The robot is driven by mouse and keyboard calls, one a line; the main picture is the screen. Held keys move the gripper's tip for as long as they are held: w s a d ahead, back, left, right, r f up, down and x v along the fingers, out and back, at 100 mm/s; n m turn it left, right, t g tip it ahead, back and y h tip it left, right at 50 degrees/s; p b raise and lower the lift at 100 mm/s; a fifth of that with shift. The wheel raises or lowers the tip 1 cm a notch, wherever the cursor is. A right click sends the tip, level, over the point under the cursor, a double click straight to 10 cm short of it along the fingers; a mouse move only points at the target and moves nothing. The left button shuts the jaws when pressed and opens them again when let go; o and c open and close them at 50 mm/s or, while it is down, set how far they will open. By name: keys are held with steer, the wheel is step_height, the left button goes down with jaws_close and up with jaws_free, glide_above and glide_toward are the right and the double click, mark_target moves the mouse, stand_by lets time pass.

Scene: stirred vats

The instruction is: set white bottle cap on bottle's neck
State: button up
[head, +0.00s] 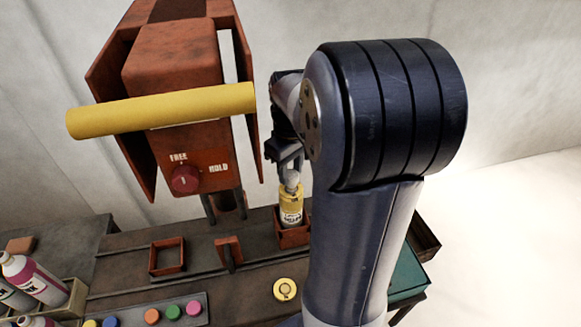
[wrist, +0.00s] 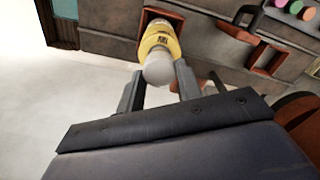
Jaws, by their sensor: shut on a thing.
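My gripper (head: 291,168) points down and is shut on the white bottle cap (head: 292,177), just above the yellow bottle. In the wrist view the pale, rounded cap (wrist: 158,69) sits between my two fingers (wrist: 163,80). The yellow bottle (head: 291,204) has a white label and stands upright in a reddish square holder (head: 293,238). It also shows in the wrist view (wrist: 160,38), directly beyond the cap. The cap hides the bottle's neck, so I cannot tell whether the two touch.
A rust-red machine (head: 175,60) with a yellow bar (head: 160,110) and a FREE/HOLD knob (head: 185,179) stands left of my gripper. An empty square holder (head: 167,256), an upright bracket (head: 229,253), a yellow disc (head: 285,289) and a tray of coloured caps (head: 152,316) are on the bench.

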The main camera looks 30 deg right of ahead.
steer(key=shift+f+b, duration=0.3)
steer(key=shift+f, duration=0.3)
steer(key=o, duration=1)
steer(key=shift+r, duration=0.15)
step_height(320, 180, up, 11)
steer(key=shift+f+b, duration=0.2)
steer(key=shift+b, duration=0.15)
